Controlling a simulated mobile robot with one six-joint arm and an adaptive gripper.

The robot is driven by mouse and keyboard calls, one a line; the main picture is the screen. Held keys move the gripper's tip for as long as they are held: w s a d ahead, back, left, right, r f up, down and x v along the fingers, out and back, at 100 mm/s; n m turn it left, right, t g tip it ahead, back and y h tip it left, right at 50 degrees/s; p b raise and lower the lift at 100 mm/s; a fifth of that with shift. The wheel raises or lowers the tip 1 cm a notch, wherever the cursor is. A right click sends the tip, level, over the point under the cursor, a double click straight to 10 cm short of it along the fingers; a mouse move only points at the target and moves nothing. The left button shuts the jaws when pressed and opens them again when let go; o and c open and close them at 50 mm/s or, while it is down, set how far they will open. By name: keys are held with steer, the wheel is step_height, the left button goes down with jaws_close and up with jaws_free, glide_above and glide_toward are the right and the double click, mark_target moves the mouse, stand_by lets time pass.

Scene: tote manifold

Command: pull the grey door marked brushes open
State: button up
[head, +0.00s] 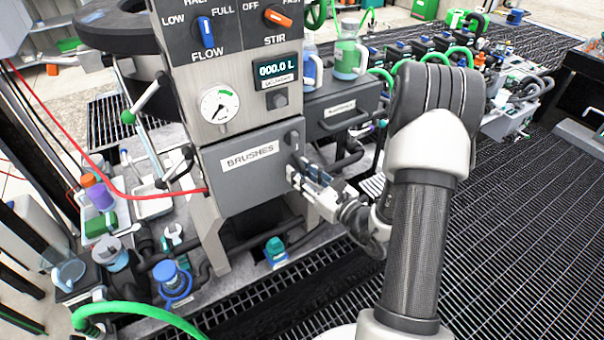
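The grey door marked BRUSHES (245,184) is on the front of the machine, under the pressure gauge, and looks shut. A dark handle (294,141) shows near its right edge. My gripper (304,174) is at the lower right part of the door, by the handle, with its fingers pointing left toward the door. The fingers overlap the door's right edge in the picture. I cannot tell whether they touch or grip the handle, or how wide they are open.
Above the door are a gauge (217,105), a display (277,70), a FLOW knob (206,32) and a STIR knob (278,16). A grey drawer (342,112) is to the right. Bottles and trays crowd the lower left. Grated floor (520,240) lies clear at right.

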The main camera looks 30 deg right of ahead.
jaws_close()
steer(key=shift+s, duration=0.15)
stand_by(0.5)
